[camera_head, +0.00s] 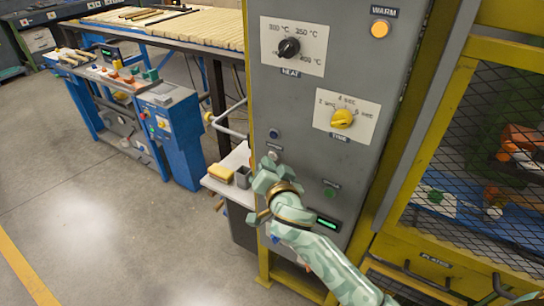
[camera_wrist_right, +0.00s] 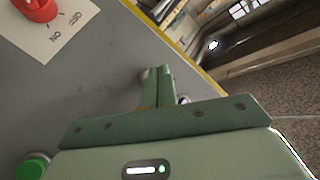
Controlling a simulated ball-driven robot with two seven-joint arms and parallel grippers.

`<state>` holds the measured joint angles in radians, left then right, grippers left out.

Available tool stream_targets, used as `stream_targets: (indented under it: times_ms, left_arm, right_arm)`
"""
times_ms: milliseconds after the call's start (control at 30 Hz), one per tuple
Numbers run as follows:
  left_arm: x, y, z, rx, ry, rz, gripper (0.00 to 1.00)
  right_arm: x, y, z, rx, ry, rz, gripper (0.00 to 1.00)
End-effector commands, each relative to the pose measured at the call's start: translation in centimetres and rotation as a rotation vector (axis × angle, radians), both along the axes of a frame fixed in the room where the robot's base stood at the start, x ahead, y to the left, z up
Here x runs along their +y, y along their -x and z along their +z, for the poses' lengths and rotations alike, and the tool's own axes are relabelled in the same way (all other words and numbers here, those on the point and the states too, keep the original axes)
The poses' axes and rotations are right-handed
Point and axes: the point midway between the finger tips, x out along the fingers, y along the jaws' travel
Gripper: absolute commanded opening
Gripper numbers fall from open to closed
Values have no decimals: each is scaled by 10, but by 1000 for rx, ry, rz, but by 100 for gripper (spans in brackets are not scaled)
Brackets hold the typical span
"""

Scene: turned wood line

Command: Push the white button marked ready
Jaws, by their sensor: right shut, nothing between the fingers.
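The grey control panel (camera_head: 330,110) stands upright in the head view. A small pale button (camera_head: 273,155) sits low on its left side, below a dark blue button (camera_head: 274,134). The label by it is too small to read. My right gripper (camera_head: 268,166) is shut and empty, with its fingertips just below the pale button in this view. In the right wrist view the shut fingers (camera_wrist_right: 158,75) point at the panel face, and a pale rounded edge (camera_wrist_right: 145,73) shows beside their tips. I cannot tell whether they touch the button. My left gripper is out of view.
The panel also has a black heat knob (camera_head: 289,48), a yellow time knob (camera_head: 342,118), an amber warm lamp (camera_head: 380,29) and a green button (camera_head: 329,192). A small shelf (camera_head: 216,186) with a yellow block is at left. A yellow-framed mesh cage (camera_head: 470,150) is at right.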

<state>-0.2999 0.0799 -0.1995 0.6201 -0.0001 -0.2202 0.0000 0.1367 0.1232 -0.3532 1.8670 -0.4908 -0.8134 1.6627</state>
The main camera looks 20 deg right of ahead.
Motion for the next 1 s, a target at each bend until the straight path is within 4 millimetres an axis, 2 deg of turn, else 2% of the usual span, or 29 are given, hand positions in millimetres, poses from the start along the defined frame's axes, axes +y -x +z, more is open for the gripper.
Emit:
stream_targets:
  times_ms: [1000]
  left_arm:
    - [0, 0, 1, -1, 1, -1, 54]
  right_arm:
    - [-6, -5, 0, -1, 1, 0, 0]
